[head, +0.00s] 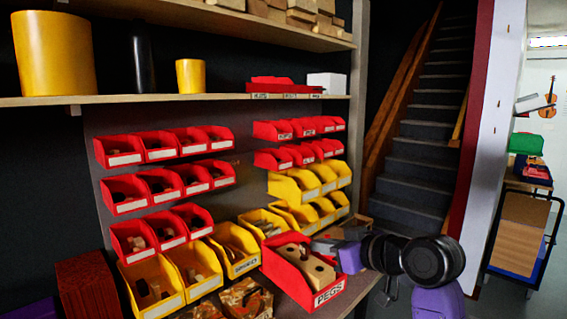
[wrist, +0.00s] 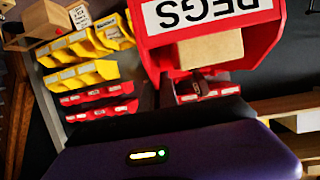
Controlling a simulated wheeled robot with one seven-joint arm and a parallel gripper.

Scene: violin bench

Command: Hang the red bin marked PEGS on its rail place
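The red bin marked PEGS (head: 286,277) is at the front of the bench in the head view, with wooden blocks in it and its white label facing front right. My gripper (head: 337,246), grey and purple, is at the bin's right side. The bin hides part of the fingers, so I cannot tell whether they grip it. In the wrist view the PEGS bin (wrist: 212,41) shows upside down and close, with a wooden block inside. The rail panel (head: 242,185) carries rows of red and yellow bins. I cannot make out the bin's own place on it.
Yellow bins (head: 196,273) stand close behind and left of the PEGS bin. A shelf (head: 220,99) runs above the rows and holds yellow pots (head: 54,55). A camouflage-patterned item (head: 243,299) lies left of the bin. A staircase (head: 425,145) is to the right, beyond the bench.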

